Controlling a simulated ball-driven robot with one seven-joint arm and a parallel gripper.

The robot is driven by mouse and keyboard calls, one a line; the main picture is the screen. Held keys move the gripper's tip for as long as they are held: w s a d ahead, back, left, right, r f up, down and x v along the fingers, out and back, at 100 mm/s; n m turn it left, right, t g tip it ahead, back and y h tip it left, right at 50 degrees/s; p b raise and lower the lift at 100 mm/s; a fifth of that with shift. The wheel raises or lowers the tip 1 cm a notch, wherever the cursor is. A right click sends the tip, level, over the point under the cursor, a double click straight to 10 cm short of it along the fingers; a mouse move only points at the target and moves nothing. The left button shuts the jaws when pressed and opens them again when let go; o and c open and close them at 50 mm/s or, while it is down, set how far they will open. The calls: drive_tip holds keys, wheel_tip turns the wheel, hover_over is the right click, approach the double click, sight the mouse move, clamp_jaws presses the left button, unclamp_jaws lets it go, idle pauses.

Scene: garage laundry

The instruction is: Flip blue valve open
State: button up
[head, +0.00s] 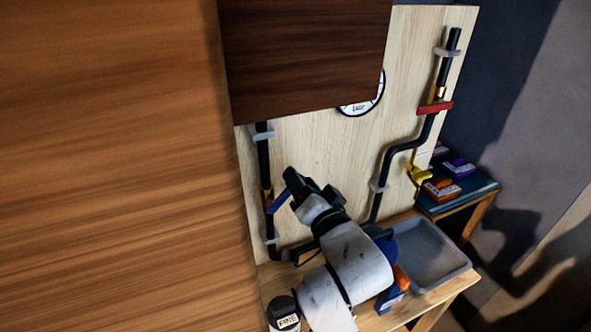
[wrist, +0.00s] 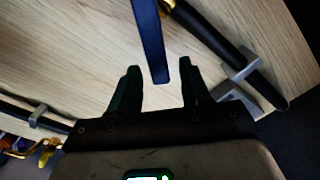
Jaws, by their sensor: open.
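The blue valve handle (wrist: 150,40) is a long flat lever on a black pipe (wrist: 215,40) fixed to a wooden board. In the wrist view its free end reaches down between the two dark fingers of my gripper (wrist: 160,85). The gripper is open, with a gap on each side of the lever. In the head view the blue handle (head: 278,201) slants away from the pipe (head: 264,160) at the left of the board, and my gripper (head: 290,178) is at its upper end. The far finger is partly hidden there.
A gauge (head: 366,100) hangs behind a dark cabinet (head: 305,55). A grey tray (head: 436,262) and a can (head: 284,315) are on the bench. A large wooden panel (head: 110,160) blocks the left.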

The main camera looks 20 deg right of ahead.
drive_tip(key=w, duration=0.3)
drive_tip(key=shift+w, duration=0.15)
drive_tip(key=shift+c, duration=0.5)
clamp_jaws()
